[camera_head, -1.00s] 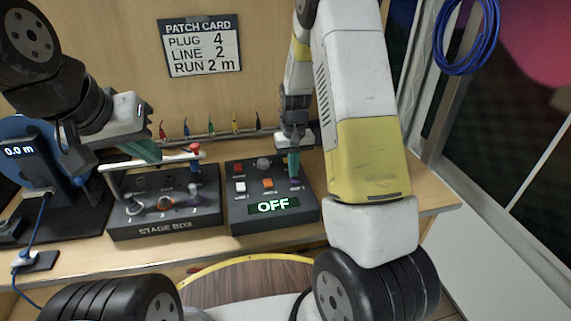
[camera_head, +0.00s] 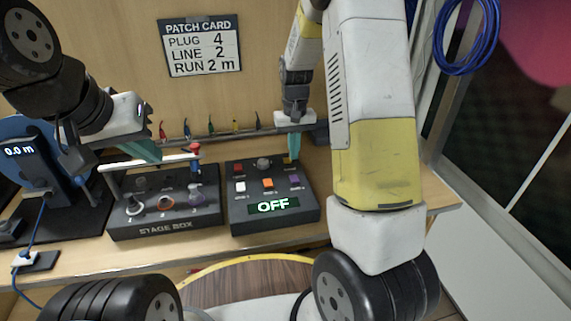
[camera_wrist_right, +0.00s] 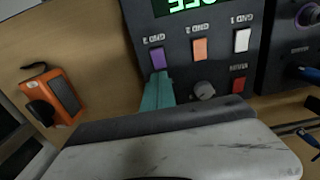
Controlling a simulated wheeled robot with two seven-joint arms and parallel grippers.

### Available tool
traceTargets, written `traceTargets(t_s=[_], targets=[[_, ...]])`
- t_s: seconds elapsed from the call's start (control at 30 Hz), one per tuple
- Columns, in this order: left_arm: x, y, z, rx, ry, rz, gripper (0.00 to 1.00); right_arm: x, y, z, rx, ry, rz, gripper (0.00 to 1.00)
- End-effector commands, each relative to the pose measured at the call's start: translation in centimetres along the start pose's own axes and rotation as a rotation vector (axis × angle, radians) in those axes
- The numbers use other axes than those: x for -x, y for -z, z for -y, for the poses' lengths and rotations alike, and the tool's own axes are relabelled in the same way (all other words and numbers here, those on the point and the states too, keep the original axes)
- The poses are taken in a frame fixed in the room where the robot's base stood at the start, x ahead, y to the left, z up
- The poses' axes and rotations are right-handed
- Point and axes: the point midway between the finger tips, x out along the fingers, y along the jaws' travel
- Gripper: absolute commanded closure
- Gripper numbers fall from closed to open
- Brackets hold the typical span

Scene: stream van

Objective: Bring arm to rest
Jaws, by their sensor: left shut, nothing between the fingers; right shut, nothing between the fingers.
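My right gripper (camera_head: 293,147) is shut and empty, with its teal fingers together over the back right part of the dark control box (camera_head: 235,215). In the right wrist view its teal fingertips (camera_wrist_right: 160,80) appear just in front of the purple button (camera_wrist_right: 158,59); whether they touch the box I cannot tell. The box's display (camera_head: 273,206) reads OFF. My left gripper (camera_head: 148,151) is shut and empty above the back left of the stage box (camera_head: 165,230), beside the white bar (camera_head: 150,163).
The patch card (camera_head: 199,47) hangs on the back wall above a row of small coloured plugs. A blue reel with a 0.0 m readout (camera_head: 19,151) stands at the left. An orange device (camera_wrist_right: 62,95) lies beside the control box. A blue cable coil (camera_head: 468,40) hangs at right.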

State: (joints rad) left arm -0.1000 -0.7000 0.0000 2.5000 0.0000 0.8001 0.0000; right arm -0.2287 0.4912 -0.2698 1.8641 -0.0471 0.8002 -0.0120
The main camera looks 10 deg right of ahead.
Motion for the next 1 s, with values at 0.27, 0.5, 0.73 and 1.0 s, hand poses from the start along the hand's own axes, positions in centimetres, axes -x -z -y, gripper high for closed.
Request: traceTargets(t_s=[0.27,0.5,0.73,1.0], targets=[[0.0,0.0,0.0,0.000,0.000,0.000,1.00,0.1,0.0,0.0,0.000,0.000,-0.001,1.00],[0.0,0.0,0.0,0.000,0.000,0.000,1.00,4.8,-2.0,0.3,-0.011,0.049,-0.070,1.00],[0.0,0.0,0.0,0.000,0.000,0.000,1.00,12.9,-8.0,1.2,-0.013,0.130,-0.215,1.00],[0.0,0.0,0.0,0.000,0.000,0.000,1.00,18.9,-16.6,2.2,0.003,0.179,-0.393,1.00]])
